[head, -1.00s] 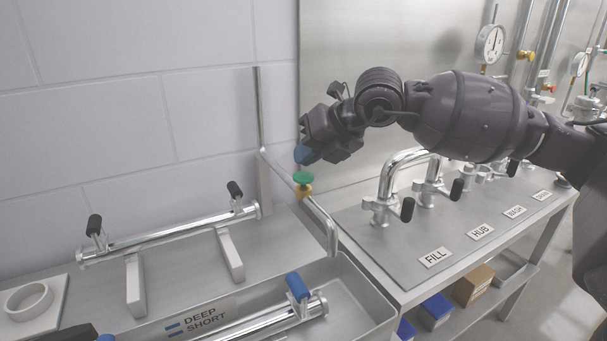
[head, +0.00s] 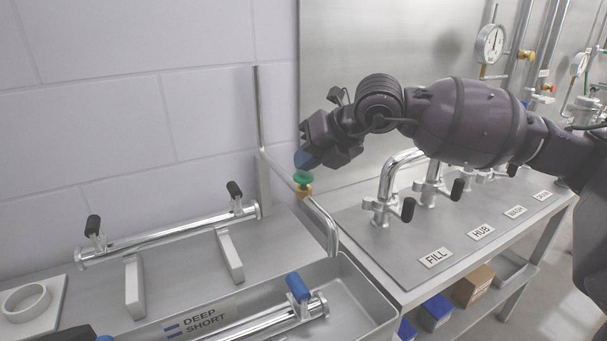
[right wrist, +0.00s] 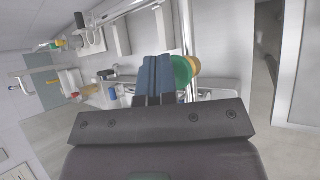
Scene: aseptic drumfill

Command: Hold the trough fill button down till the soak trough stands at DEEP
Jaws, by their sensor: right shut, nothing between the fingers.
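The trough fill button (head: 303,178) is a green mushroom cap on a yellow base, on the pipe behind the soak trough (head: 372,303). My right gripper (head: 306,160) is shut and empty, its blue fingertips just above the cap. I cannot tell whether they touch it. In the right wrist view, the shut blue fingers (right wrist: 154,78) overlap the left side of the green button (right wrist: 181,72). The DEEP and SHORT marks (head: 203,320) are on the trough's far wall. I make out no clear water line. A dark shape at the bottom left edge may be my left gripper.
A steel tube with a blue handle (head: 298,287) lies in the trough. Another with black handles (head: 165,238) lies on the bench behind. A white ring (head: 27,302) is at left. Taps (head: 388,195) stand right of the trough, behind a FILL label (head: 436,257).

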